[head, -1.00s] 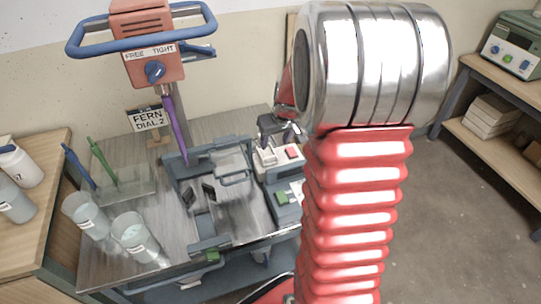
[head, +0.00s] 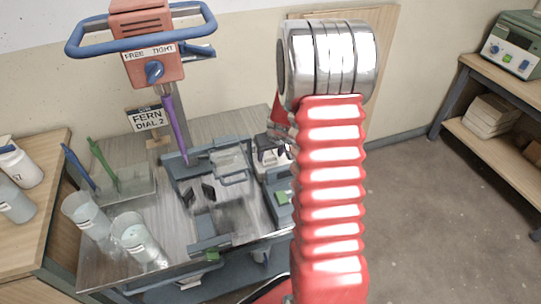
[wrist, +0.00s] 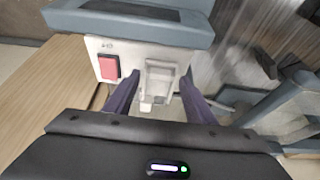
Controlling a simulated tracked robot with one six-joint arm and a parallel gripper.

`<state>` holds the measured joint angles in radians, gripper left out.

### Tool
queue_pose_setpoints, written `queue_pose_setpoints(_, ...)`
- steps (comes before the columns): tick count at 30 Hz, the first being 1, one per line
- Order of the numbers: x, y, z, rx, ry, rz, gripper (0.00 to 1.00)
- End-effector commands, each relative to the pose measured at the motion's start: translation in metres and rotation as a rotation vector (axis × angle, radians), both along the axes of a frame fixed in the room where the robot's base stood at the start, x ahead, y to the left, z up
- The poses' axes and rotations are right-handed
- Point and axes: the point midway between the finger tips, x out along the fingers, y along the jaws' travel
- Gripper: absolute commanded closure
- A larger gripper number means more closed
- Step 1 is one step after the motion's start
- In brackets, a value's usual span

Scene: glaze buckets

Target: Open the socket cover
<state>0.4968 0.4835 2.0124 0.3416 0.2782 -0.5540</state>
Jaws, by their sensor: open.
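The socket cover (wrist: 161,76) is a pale grey rectangular flap on a white socket panel (wrist: 132,50), in the middle of the wrist view. A small lip sticks out at its lower edge. I cannot tell clearly whether the flap is fully shut. A red switch (wrist: 108,68) sits to its left. My gripper (wrist: 160,78) is open, with one dark purple finger on each side of the cover in the picture. I cannot tell whether either finger touches it. In the head view my gripper (head: 274,153) is at the bench's right side and hides most of the panel.
The metal bench (head: 110,235) carries a grey fixture (head: 208,243), two cups (head: 137,238) and a tray with brushes (head: 130,185). An orange mixer head (head: 142,50) with a purple shaft stands at the back. The floor to the right is clear.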

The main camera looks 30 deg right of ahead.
Motion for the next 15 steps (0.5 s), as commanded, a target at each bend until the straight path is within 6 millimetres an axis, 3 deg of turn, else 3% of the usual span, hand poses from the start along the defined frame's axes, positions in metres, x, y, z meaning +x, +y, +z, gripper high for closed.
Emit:
queue_pose_setpoints(6,0.005,-0.001,-0.014,0.001,0.001,0.0,0.5)
queue_pose_setpoints(15,0.006,-0.001,-0.015,0.0,0.0,0.001,0.5)
